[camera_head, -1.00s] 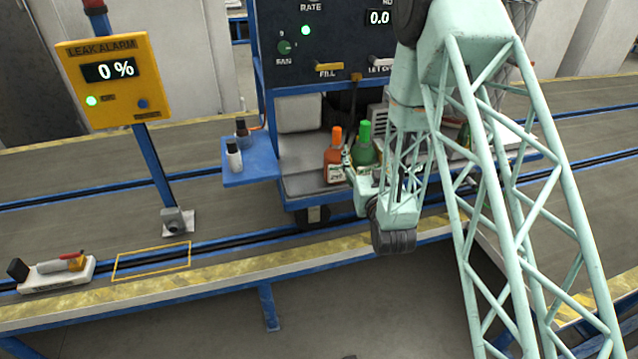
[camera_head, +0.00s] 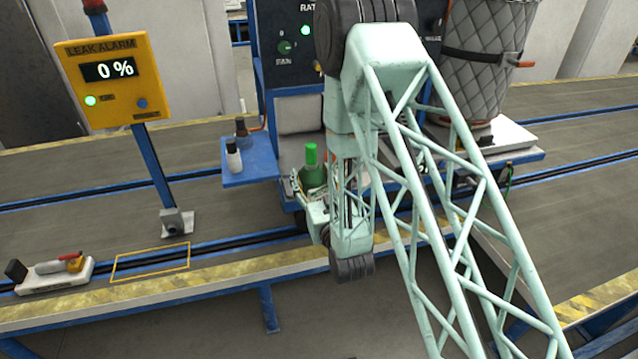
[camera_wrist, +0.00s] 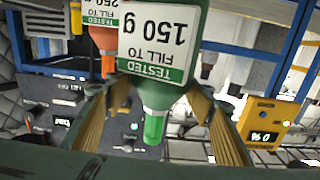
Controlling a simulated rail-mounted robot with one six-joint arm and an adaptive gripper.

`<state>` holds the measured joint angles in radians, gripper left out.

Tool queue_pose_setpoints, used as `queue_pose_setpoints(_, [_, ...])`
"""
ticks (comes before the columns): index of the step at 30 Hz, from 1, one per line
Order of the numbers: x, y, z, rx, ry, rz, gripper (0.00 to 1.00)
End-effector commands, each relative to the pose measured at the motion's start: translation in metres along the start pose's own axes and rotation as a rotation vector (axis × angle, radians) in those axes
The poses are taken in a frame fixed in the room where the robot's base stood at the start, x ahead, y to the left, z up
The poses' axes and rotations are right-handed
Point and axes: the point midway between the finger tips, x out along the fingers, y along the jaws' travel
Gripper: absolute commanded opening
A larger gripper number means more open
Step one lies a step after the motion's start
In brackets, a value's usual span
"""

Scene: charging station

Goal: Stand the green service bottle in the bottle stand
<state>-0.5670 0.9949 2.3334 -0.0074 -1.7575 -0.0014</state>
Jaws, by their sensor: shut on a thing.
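The green service bottle (camera_head: 312,174) with its bright green cap is upright in the head view, in front of the machine. In the wrist view the bottle (camera_wrist: 154,92) appears upside down, its label reading "150 g". My gripper (camera_head: 309,190) is shut on the bottle; in the wrist view my gripper (camera_wrist: 156,100) has one finger on each side of it. An orange bottle (camera_wrist: 103,38) shows behind it in the wrist view; my arm hides it in the head view. I cannot make out a bottle stand.
A blue side shelf (camera_head: 247,172) holds small bottles, left of my gripper. The yellow leak alarm (camera_head: 115,82) stands on a blue post. A tool block (camera_head: 54,274) and an empty yellow-outlined rectangle (camera_head: 151,262) are at the left. A quilted cylinder (camera_head: 489,60) stands at the right.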

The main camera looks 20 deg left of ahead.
Motion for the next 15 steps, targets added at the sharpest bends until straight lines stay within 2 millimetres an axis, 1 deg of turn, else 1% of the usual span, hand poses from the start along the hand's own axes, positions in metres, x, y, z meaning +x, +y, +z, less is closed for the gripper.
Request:
queue_pose_setpoints(10, [0.002, 0.0, -0.001, 0.0, 0.002, 0.0, 0.22])
queue_pose_setpoints(15, [0.012, 0.001, 0.0, 0.0, 0.003, 0.0, 0.22])
